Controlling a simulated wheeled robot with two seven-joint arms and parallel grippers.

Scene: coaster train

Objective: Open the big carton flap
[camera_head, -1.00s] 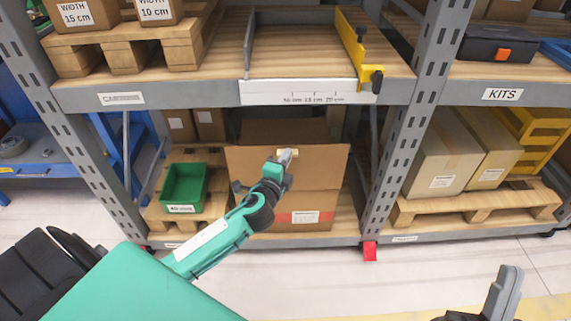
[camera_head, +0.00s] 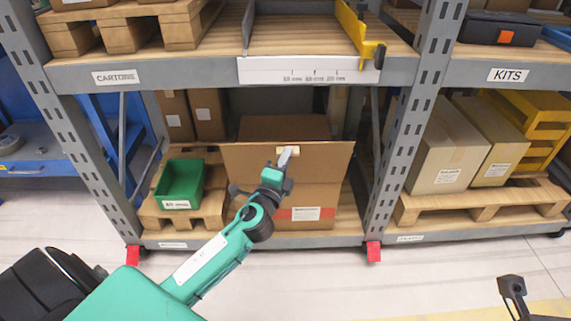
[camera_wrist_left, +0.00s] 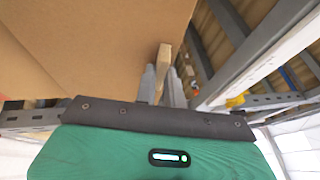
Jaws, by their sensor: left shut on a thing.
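The big carton (camera_head: 262,222) stands on the lower shelf bay, with a red band and a white label on its front. Its wide brown flap (camera_head: 325,165) stands in front of the opening, and a back panel (camera_head: 285,128) shows behind it. A small pale wooden tab (camera_head: 289,151) sits at the flap's top edge. My left gripper (camera_head: 285,157) is shut on the tab. In the left wrist view, the fingers (camera_wrist_left: 163,85) are on either side of the tab (camera_wrist_left: 164,58), beside the brown cardboard. Part of my right gripper (camera_head: 512,287) shows at lower right; its jaw state is unclear.
A green bin (camera_head: 180,186) stands on a pallet left of the carton. A shelf beam (camera_head: 180,75) runs above, and a grey upright (camera_head: 400,140) stands to the right. Taped cartons (camera_head: 447,150) sit in the right bay. Floor in front is clear.

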